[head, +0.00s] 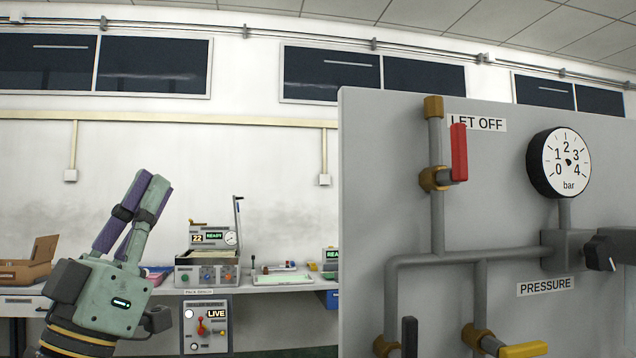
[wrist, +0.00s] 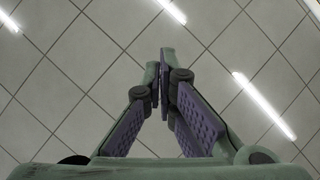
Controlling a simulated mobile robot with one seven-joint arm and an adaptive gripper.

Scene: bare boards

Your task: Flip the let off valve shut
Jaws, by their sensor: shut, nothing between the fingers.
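The let off valve is at the upper part of the grey board in the head view. Its red lever (head: 459,152) stands upright, parallel to the vertical pipe, on a brass body (head: 434,179). The LET OFF label (head: 477,123) is just right of the lever's top. My gripper (head: 148,180) is at the left of the head view, pointing up, well left of the board and apart from the valve. Its fingers are closed with nothing held. In the wrist view my gripper (wrist: 163,65) shows shut fingertips over tiled floor or ceiling; the valve is not in that view.
The board (head: 370,180) also carries a pressure gauge (head: 565,162), a black knob (head: 602,253), a yellow lever (head: 523,349) and a black lever (head: 409,336). A bench (head: 260,287) with instruments stands behind. Open space lies between my gripper and the board.

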